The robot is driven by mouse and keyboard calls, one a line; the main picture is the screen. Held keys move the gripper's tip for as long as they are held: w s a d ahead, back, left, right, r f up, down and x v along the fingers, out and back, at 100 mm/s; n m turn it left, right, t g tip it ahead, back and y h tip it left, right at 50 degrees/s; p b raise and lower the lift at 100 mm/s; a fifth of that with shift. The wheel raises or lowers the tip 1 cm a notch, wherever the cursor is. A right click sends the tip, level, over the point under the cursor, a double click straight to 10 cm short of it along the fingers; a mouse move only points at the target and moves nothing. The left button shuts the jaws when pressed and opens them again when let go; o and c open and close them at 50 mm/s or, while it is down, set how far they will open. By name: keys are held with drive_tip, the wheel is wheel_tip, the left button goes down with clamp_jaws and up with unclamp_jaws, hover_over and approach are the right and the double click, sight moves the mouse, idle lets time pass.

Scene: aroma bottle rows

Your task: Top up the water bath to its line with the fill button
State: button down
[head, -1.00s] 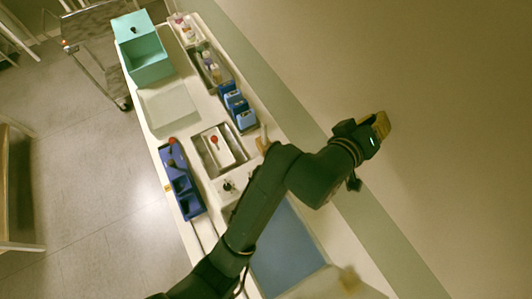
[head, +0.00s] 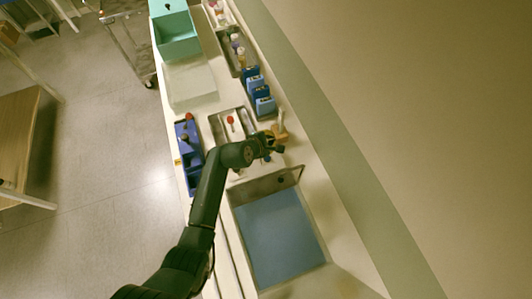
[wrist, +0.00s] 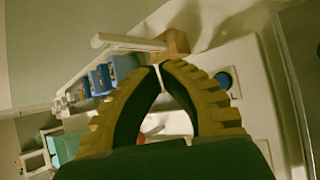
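The water bath is a large steel-rimmed basin (head: 297,176) with a flat blue surface inside, on the bench in the head view. I cannot make out its line. A round blue button (wrist: 224,80) sits on a pale panel to the right of my fingers in the wrist view; whether it is the fill button I cannot tell. My gripper (head: 275,146) is above the bench just beyond the bath's far end. In the wrist view its yellow ribbed fingers (wrist: 160,66) meet at the tips with nothing between them.
A wooden block (wrist: 176,43) with a pale bar stands close beyond my fingertips. Blue racks (head: 262,98), a steel tray (head: 216,124), a blue bin (head: 191,178) and a teal box (head: 178,48) stand farther along the bench. A wall runs along the right.

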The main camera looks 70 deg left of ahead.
drive_tip(key=shift+s+a+f+n, duration=0.15)
drive_tip(key=shift+s+f+n, duration=0.25)
drive_tip(key=shift+s+f, duration=0.2)
drive_tip(key=shift+f, duration=0.1)
wheel_tip(320, 180, down, 8)
drive_tip(key=b, duration=0.8)
drive_tip(key=shift+w+f, duration=0.1)
drive_tip(key=shift+f, duration=0.15)
idle(0.5)
drive_tip(key=shift+f+b, duration=0.3)
drive_tip(key=shift+f, duration=0.15)
drive_tip(key=shift+f, duration=0.45)
idle(2.5)
